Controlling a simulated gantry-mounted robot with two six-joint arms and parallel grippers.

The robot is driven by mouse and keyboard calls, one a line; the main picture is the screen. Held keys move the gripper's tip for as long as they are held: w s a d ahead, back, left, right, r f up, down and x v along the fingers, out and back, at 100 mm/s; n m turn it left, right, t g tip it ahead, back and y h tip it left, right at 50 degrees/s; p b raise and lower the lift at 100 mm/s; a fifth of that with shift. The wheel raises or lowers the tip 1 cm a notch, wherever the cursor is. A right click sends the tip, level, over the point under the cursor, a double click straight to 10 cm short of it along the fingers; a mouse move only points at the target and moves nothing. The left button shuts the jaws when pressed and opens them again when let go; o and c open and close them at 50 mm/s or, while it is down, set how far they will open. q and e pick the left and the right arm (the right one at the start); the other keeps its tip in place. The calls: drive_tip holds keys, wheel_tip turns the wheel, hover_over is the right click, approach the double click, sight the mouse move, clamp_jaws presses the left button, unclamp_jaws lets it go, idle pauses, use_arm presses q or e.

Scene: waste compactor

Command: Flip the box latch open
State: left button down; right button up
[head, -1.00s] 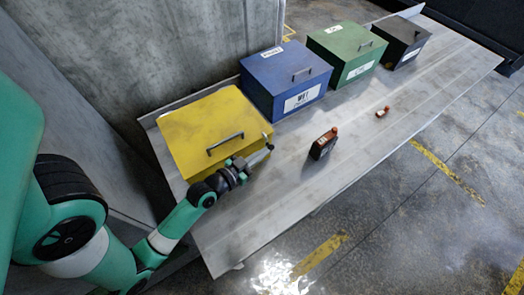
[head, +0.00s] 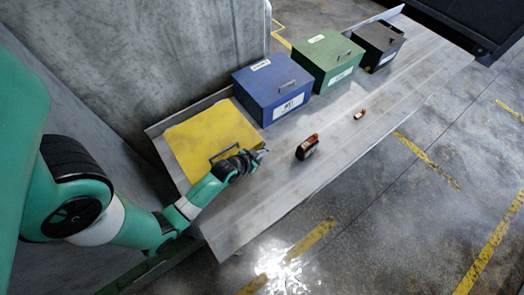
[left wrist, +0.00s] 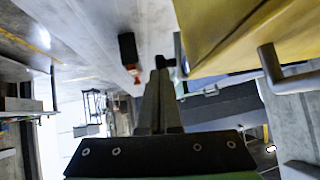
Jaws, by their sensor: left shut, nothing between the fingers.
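The yellow box (head: 205,136) sits at the near end of the metal table. Its lid looks closed, and its dark handle (head: 224,148) is partly behind my left wrist. My left gripper (head: 263,154) is shut and empty at the box's front right edge. In the left wrist view, the shut fingertips (left wrist: 161,68) are close beside the yellow box (left wrist: 235,25), with its handle (left wrist: 275,65) to their right. A small dark piece shows at the fingertips; I cannot tell whether it is the latch or whether they touch it. My right gripper is not in view.
A blue box (head: 280,88), a green box (head: 325,60) and a dark box (head: 378,46) stand farther along the table. A dark bottle-like item (head: 306,148) and a small item (head: 359,115) are on the open table. A grey wall (head: 130,60) rises behind.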

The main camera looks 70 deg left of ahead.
use_arm(q)
drive_tip(key=w, duration=0.1)
drive_tip(key=w+a, duration=0.1)
drive_tip(key=w+f+b, duration=0.1)
drive_tip(key=shift+w+a, duration=0.2)
drive_tip(key=shift+w, duration=0.15)
idle(1.4)
drive_tip(key=s+d+r+p, duration=0.2)
drive_tip(key=r+p, duration=0.1)
drive_tip(key=r, duration=0.3)
drive_tip(key=s+d+r+p, duration=0.2)
drive_tip(key=r+p, duration=0.1)
drive_tip(key=r, duration=0.3)
drive_tip(key=shift+s+d+r, duration=0.2)
drive_tip(key=shift+s+d, duration=0.05)
